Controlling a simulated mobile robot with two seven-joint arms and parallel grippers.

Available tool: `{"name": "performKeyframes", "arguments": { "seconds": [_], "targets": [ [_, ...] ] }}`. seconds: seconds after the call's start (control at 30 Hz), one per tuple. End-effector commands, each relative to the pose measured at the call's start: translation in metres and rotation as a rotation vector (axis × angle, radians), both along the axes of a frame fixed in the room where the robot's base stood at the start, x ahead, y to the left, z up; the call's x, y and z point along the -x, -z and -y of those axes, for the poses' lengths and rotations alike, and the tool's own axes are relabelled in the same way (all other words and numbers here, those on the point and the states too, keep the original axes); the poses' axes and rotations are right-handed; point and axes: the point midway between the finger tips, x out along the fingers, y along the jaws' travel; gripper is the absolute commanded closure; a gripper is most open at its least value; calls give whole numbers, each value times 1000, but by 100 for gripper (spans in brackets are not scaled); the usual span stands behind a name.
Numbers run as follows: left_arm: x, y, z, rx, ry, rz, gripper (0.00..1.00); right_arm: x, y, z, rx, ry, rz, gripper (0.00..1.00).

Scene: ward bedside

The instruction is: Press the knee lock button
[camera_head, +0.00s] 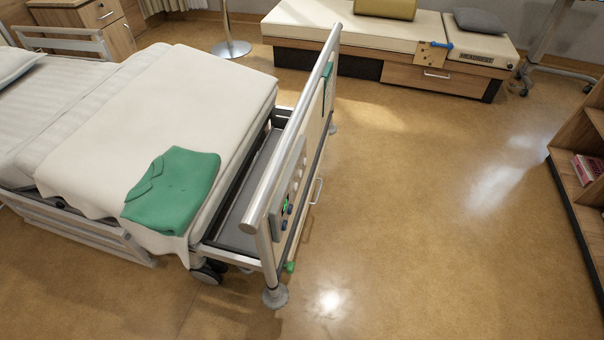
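A hospital bed (140,95) stands at the left with its foot end towards the middle of the view. A grey control panel (291,187) sits on the outer face of the foot board, near its closest end. It is seen at a steep angle. Small dark controls (288,208) and a small green mark show on it. The labels are too small to read, so I cannot tell which one is the knee lock button. Neither of my grippers is in view.
A folded green garment (172,190) lies on the bed's near corner. A bench (390,45) with cushions stands at the back. A wooden shelf (582,135) with books is at the right edge. The floor (430,200) between bed and shelf is clear.

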Motion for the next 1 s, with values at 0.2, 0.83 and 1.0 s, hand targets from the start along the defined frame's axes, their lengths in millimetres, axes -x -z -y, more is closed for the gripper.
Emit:
{"name": "performKeyframes", "arguments": {
  "seconds": [0.2, 0.83, 1.0],
  "targets": [
    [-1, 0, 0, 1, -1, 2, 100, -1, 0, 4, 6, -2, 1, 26],
    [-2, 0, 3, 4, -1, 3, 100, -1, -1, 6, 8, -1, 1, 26],
    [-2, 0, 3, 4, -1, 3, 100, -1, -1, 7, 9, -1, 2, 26]
  ]
}}
